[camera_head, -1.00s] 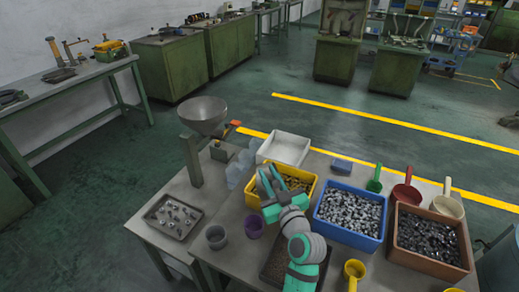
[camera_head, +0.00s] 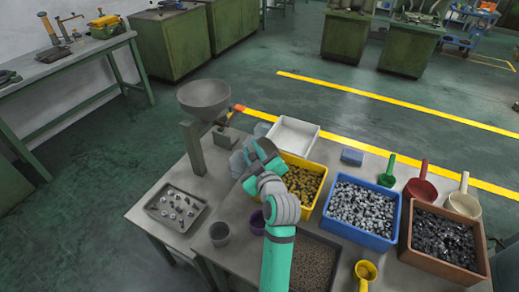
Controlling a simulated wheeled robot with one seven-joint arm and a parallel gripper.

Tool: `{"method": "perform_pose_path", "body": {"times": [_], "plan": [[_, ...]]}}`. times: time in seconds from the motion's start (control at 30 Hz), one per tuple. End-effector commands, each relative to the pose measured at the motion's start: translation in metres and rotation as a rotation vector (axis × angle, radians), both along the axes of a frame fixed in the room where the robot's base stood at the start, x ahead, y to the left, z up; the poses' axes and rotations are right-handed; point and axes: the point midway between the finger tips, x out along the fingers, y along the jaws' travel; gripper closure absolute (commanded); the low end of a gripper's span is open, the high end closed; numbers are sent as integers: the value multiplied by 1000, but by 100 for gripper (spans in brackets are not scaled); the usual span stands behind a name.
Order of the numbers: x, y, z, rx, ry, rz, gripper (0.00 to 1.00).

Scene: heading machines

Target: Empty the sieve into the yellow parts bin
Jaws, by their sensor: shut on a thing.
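The yellow parts bin (camera_head: 312,160) stands near the middle of the bench and holds brass-coloured parts. My gripper (camera_head: 256,152) is at the left edge of this bin, above the bench. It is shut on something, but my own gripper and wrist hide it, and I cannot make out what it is. I cannot pick out a sieve for certain. A grey metal bowl (camera_head: 205,95) sits on a post at the back left of the bench, apart from my gripper.
A blue bin (camera_head: 357,236) and a brown bin (camera_head: 447,266) of metal parts stand to the right. A white tray (camera_head: 293,135) is behind. A parts tray (camera_head: 176,207), grey cup (camera_head: 219,234) and purple cup (camera_head: 257,222) are at left. Scoops, including a red one (camera_head: 417,190), stand at right.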

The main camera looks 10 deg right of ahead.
Motion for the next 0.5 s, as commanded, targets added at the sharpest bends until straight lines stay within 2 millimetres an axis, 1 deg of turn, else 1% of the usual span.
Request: {"method": "perform_pose_path", "body": {"times": [0.03,0.2,0.4,0.5], "plan": [[2,9,-4,-54,12,6,100],[6,32,-18,-245,57,13,100],[9,46,-42,-452,107,16,100],[10,49,-43,-560,130,13,100]]}}
